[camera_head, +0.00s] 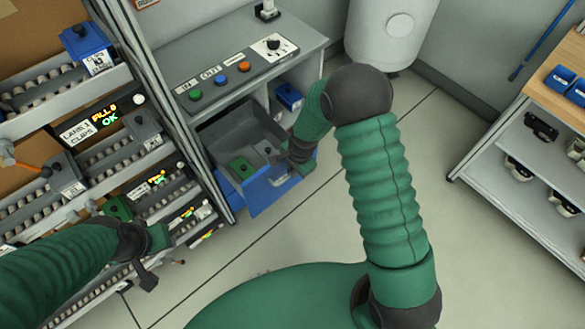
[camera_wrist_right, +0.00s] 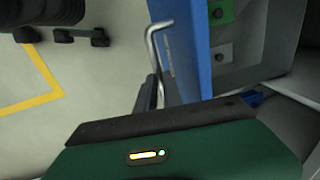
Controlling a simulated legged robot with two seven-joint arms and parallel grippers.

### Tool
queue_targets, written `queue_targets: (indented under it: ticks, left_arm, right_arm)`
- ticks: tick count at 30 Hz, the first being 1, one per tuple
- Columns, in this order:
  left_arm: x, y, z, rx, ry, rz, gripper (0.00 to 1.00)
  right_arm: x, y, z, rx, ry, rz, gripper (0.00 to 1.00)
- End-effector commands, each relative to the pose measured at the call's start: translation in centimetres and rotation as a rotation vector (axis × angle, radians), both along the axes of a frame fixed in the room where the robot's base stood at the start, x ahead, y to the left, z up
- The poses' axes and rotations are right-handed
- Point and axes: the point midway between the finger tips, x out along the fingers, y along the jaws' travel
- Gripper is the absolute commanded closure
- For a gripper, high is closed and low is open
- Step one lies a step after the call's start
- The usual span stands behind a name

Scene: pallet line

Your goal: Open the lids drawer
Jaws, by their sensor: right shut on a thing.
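The drawer with the blue front (camera_head: 263,201) stands pulled out from the grey cabinet, and its inside shows from above. It holds a green piece (camera_head: 241,167) and grey pieces. In the right wrist view, the blue front (camera_wrist_right: 194,45) is seen edge-on, with a bent metal handle (camera_wrist_right: 153,48) on its outer side. My right gripper (camera_head: 296,170) is at the drawer front, partly hidden by its own wrist. In the wrist view its fingers (camera_wrist_right: 157,92) are shut on the handle. My left gripper (camera_head: 149,277) is at lower left, away from the drawer; its finger gap is unclear.
The cabinet top (camera_head: 215,50) carries several coloured buttons. A blue bin (camera_head: 288,97) sits in an opening right of the drawer. Roller racks (camera_head: 75,160) stand close on the left, a workbench (camera_head: 550,75) on the right. The floor (camera_head: 420,120) between is clear.

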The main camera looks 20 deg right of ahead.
Motion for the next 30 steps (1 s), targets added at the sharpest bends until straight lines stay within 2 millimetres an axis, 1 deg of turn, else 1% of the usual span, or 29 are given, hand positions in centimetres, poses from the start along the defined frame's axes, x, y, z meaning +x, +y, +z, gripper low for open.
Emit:
queue_targets:
  ticks: [1,4,5,9,17,20,23,26,30]
  left_arm:
    - [0.0,0.0,0.0,0.0,0.0,0.0,0.64]
    - [0.0,0.0,0.0,0.0,0.0,0.0,0.64]
    - [0.0,0.0,0.0,0.0,0.0,0.0,0.64]
    - [0.0,0.0,0.0,0.0,0.0,0.0,0.64]
    - [0.0,0.0,0.0,0.0,0.0,0.0,0.64]
    - [0.0,0.0,0.0,0.0,0.0,0.0,0.64]
    - [0.0,0.0,0.1,0.0,0.0,0.0,0.64]
    - [0.0,0.0,0.2,0.0,0.0,0.0,0.64]
    - [0.0,0.0,0.5,0.0,0.0,0.0,0.64]
  right_arm:
    - [0.3,-0.2,0.2,-0.002,-0.008,-0.002,1.0]
    - [0.3,-0.2,0.2,-0.002,-0.008,-0.002,1.0]
    - [0.3,-0.2,0.2,-0.002,-0.008,-0.002,0.85]
    - [0.2,-0.1,0.2,-0.002,-0.006,-0.002,0.67]
    - [0.2,-0.1,0.0,-0.001,-0.003,0.0,0.67]
    - [0.1,-0.1,0.6,-0.002,-0.004,-0.001,0.67]
    - [-0.1,-0.2,2.2,-0.002,-0.007,-0.001,0.67]
    - [-0.5,-0.4,4.8,-0.002,-0.009,0.0,0.67]
    - [-1.3,-0.6,9.0,-0.001,-0.01,0.0,0.67]
